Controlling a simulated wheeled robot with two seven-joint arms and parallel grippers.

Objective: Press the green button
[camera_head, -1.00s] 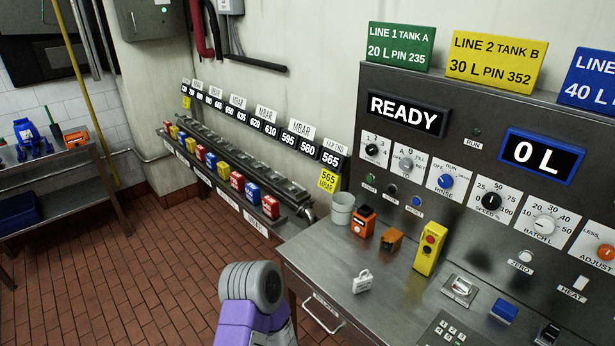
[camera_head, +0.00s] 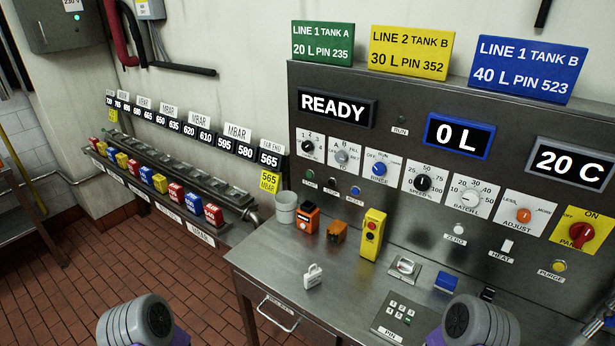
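A small green button (camera_head: 310,174) labelled START sits at the left of the steel control panel (camera_head: 470,130), below the first dial. A dark STOP button (camera_head: 331,182) and a blue RESET button (camera_head: 355,191) are to its right. The panel display (camera_head: 337,107) reads READY. At the bottom edge, grey rounded parts of my two arms show, one left of the counter and one in front of its right part. Neither gripper's fingers are in view. Nothing of mine touches the panel.
The steel counter (camera_head: 345,268) holds a grey cup (camera_head: 286,207), orange blocks (camera_head: 308,217), a padlock (camera_head: 313,276), a yellow button box (camera_head: 373,234) and a PIN keypad (camera_head: 400,308). A row of coloured blocks (camera_head: 160,183) runs along the left wall. Tiled floor lies clear at left.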

